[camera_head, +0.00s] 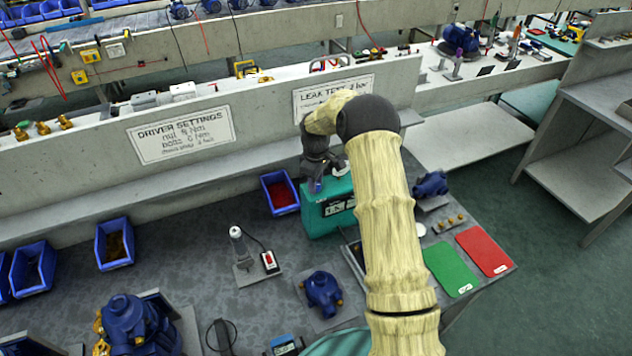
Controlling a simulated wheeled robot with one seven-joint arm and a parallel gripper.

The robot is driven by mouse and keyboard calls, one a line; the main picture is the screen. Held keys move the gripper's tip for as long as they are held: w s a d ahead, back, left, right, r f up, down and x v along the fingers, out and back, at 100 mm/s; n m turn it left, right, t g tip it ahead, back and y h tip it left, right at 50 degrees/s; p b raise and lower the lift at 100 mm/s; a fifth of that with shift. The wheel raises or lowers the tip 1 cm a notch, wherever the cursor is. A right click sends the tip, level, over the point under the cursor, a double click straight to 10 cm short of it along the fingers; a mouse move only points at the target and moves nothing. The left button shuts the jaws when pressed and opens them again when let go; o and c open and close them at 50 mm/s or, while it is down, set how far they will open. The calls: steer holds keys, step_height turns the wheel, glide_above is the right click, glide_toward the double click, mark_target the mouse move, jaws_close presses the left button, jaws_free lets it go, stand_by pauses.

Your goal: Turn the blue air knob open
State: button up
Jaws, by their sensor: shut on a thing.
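The teal leak test box (316,222) stands on the grey bench against the back panel, under the leak test sign. A small blue knob (316,187) shows at the top left of the box, at the tip of my gripper. My gripper (317,178) points down at the box top and is shut on the knob. The fingers are small and dark here, and my arm hides part of the box's right side. How far the knob is turned cannot be told.
A red-filled blue bin (280,192) stands just left of the box. A blue pump (322,292) sits in front. Green (450,268) and red (483,250) mats lie to the right.

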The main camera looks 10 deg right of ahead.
steer(key=shift+w+r+n, duration=0.1)
steer(key=shift+n, duration=0.4)
steer(key=o, duration=1)
step_height(320, 180, up, 17)
steer(key=shift+r+b, duration=0.15)
steer(key=shift+b, duration=1.1)
steer(key=s+f+m+t, duration=0.1)
steer(key=s+m, duration=0.2)
steer(key=s, duration=0.7)
steer(key=s+f+m, duration=0.2)
steer(key=s+m, duration=0.2)
steer(key=s, duration=0.7)
steer(key=s+f+m+t, duration=0.1)
steer(key=s+m, duration=0.3)
steer(key=s, duration=0.6)
steer(key=shift+s+a+f+t, duration=0.1)
steer(key=shift+s+f+t, duration=0.2)
steer(key=shift+f, duration=0.3)
